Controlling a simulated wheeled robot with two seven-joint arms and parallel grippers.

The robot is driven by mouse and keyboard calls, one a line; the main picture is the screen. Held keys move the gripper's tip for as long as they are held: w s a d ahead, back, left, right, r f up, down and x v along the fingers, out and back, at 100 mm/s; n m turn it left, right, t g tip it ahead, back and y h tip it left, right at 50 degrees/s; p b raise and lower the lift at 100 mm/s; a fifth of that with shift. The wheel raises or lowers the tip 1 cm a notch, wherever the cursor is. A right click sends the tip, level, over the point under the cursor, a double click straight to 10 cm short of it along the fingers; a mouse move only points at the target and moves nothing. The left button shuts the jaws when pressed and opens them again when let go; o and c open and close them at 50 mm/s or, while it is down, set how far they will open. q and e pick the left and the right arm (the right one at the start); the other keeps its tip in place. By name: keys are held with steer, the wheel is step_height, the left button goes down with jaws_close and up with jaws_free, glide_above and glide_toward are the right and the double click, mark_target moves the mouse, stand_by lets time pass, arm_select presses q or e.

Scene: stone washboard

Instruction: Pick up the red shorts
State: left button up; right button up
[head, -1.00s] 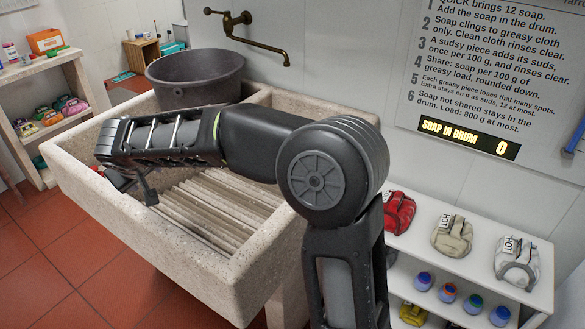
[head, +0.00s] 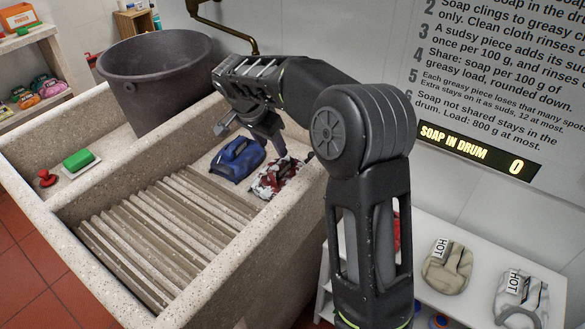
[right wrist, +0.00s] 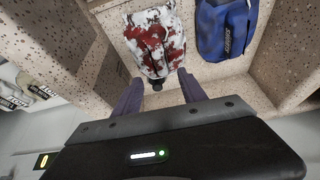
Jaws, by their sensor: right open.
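A folded red garment blotched with white suds (head: 274,178) lies in the back right of the stone washboard basin; it looks like the red shorts. It also shows in the right wrist view (right wrist: 156,38), just beyond my fingertips. A folded blue garment (head: 237,160) lies beside it, also in the right wrist view (right wrist: 226,32). My right gripper (head: 256,134) is open and empty, above and close to the two garments, with the suds-covered one in front of its spread fingers (right wrist: 162,92). My left gripper is out of view.
Another red piece (head: 396,232) shows partly behind my arm on the white shelf (head: 470,243), beside garments tagged HOT. A dark drum (head: 160,85) stands on the basin's back left. Green soap (head: 78,159) and a red knob (head: 46,178) sit at left. Stone walls surround the ribs (head: 165,235).

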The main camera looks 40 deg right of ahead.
mark_target(280, 162)
steer(key=shift+a+r, duration=0.1)
steer(key=shift+a, duration=0.1)
steer(key=shift+x, duration=1.35)
steer(key=x, duration=0.5)
steer(key=shift+d, duration=0.1)
steer(key=shift+c, duration=0.3)
jaws_close()
stand_by(0.7)
